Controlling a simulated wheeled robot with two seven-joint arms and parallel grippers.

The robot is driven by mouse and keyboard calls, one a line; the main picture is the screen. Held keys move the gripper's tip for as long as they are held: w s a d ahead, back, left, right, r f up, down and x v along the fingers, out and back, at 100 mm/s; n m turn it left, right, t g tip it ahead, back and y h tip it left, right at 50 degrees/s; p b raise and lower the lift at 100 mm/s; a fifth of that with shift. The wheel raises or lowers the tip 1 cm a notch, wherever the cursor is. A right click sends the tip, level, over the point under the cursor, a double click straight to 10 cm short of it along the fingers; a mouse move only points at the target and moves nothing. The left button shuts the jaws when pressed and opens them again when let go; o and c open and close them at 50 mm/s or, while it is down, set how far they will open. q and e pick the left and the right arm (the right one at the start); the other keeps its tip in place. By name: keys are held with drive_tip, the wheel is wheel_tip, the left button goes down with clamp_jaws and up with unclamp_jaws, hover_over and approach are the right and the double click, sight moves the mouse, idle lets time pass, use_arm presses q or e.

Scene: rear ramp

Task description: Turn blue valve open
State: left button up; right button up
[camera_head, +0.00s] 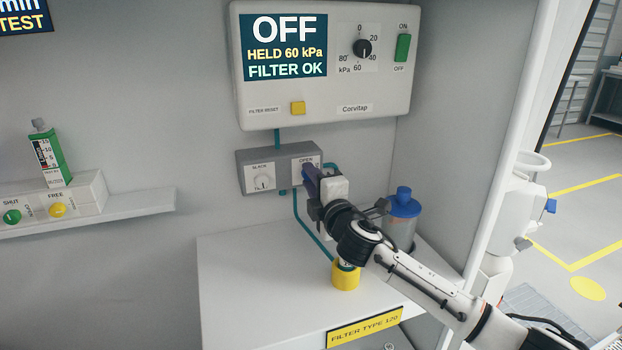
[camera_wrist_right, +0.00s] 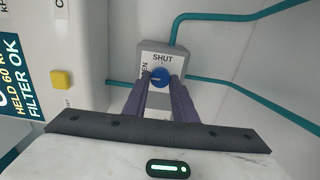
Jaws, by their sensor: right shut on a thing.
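The blue valve (camera_wrist_right: 160,77) is a small round knob on a grey valve box (camera_wrist_right: 174,58), in the right wrist view. Its plate reads SHUT, with part of OPEN showing at the left. My right gripper (camera_head: 311,178) reaches the right half of the grey box (camera_head: 243,158) in the head view and hides the knob there. In the wrist view its two dark fingers (camera_wrist_right: 160,84) close on either side of the knob. The knob's exact angle is hard to tell. My left gripper is not in view.
A control panel (camera_head: 340,98) above reads OFF, HELD 60 kPa, FILTER OK. A blue-capped canister (camera_head: 403,203) and yellow cup (camera_head: 345,276) stand close by on the white shelf (camera_head: 250,290). Teal tubes (camera_head: 308,230) run near.

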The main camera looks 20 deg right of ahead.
drive_tip(key=o, duration=1)
drive_tip(key=shift+o, duration=0.2)
drive_tip(key=shift+s, duration=0.15)
drive_tip(key=s, duration=1)
drive_tip(key=shift+d+b, duration=0.2)
drive_tip(key=shift+b, duration=0.1)
drive_tip(key=shift+s+f, duration=0.1)
